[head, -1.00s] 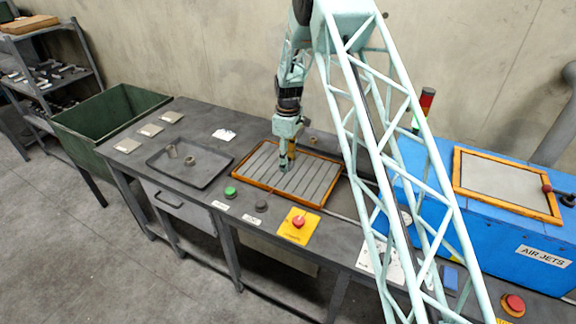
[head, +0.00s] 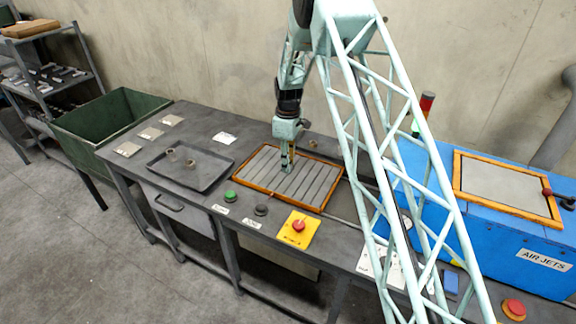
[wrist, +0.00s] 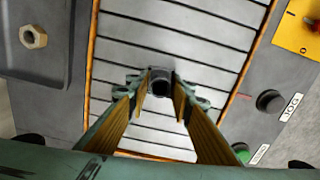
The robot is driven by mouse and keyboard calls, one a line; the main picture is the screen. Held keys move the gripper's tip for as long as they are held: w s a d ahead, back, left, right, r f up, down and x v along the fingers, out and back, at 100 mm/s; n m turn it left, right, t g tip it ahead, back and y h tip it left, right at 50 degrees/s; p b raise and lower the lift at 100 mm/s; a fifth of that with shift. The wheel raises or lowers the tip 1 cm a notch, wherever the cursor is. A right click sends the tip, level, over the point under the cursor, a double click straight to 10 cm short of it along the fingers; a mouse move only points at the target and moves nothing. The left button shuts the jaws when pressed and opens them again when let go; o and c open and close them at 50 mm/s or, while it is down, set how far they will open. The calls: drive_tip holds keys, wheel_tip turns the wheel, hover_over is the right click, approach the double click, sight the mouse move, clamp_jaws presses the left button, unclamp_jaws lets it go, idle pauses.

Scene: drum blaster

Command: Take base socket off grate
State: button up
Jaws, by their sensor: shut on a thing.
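The base socket (wrist: 160,84) is a small dark grey hollow piece at the middle of the wrist view, over the slatted grate (wrist: 112,97). My gripper (wrist: 160,80) has its two fingertips shut on its sides. In the head view my gripper (head: 287,168) points down at the middle of the orange-framed grate (head: 262,189). The socket is too small and too covered by the fingers to make out there. I cannot tell whether it touches the slats or is just above them.
A dark tray (head: 206,185) with two small parts lies left of the grate; a hex nut (wrist: 33,37) shows in it. A green button (head: 230,196), black knob (head: 261,210) and red stop button (head: 298,226) line the front. A blue air-jets machine (head: 480,222) stands right.

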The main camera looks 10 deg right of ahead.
drive_tip(key=shift+r, duration=1.35)
drive_tip(key=shift+s+r, duration=0.1)
drive_tip(key=shift+r, duration=0.05)
drive_tip(key=s, duration=0.5)
drive_tip(key=s+a+r, duration=0.1)
drive_tip(key=s, duration=0.4)
drive_tip(key=s+a, duration=0.1)
drive_tip(key=s, duration=0.4)
drive_tip(key=shift+s+a+r, duration=0.15)
drive_tip(key=shift+s+r, duration=0.1)
drive_tip(key=shift+s, duration=0.05)
